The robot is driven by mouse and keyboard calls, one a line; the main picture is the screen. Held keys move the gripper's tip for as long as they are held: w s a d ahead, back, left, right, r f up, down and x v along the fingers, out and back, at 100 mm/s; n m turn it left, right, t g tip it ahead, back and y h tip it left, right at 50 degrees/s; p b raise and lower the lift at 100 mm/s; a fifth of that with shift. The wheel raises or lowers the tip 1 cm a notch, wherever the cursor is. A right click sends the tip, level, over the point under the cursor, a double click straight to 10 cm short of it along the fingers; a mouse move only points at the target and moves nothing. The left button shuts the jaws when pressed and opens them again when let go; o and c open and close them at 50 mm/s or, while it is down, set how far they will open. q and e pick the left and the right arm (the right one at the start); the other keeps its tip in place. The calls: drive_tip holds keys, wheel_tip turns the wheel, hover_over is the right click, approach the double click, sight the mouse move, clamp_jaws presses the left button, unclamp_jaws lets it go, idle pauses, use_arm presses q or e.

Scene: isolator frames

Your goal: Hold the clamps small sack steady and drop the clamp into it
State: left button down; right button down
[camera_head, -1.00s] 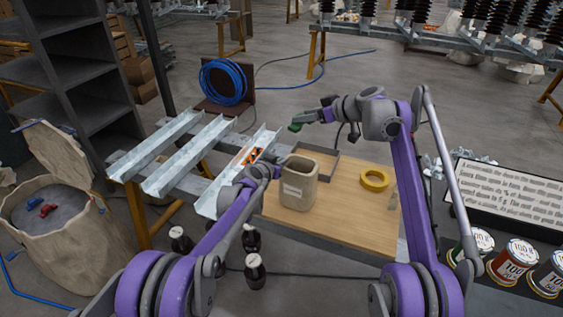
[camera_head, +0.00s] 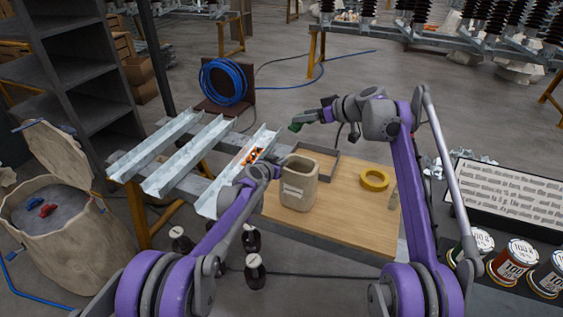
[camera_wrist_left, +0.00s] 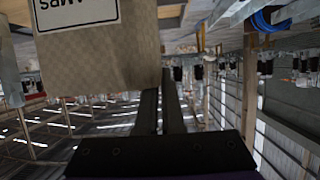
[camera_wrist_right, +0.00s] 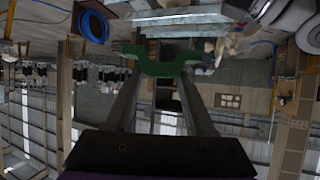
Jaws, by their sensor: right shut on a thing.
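The small clamps sack (camera_head: 298,190) is a beige, open-topped bag with a white label, standing upright on the wooden board. It also shows upside down in the left wrist view (camera_wrist_left: 100,60). My left gripper (camera_head: 276,163) is at the sack's left rim. Its fingers (camera_wrist_left: 160,92) are close together, with the sack's side wall between them. My right gripper (camera_head: 303,124) is above and behind the sack, apart from it. It is shut on a green clamp (camera_wrist_right: 165,65), which lies across both fingertips. The inside of the sack is mostly hidden.
A grey tray (camera_head: 328,165) lies behind the sack, and a yellow tape roll (camera_head: 374,179) lies to its right. A large sack (camera_head: 70,245) with red and blue clamps stands far left.

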wheel_tip(320, 180, down, 13)
idle(1.6)
drive_tip(key=shift+c, duration=0.9)
unclamp_jaws()
drive_tip(key=v, duration=1.2)
drive_tip(key=shift+f, duration=0.1)
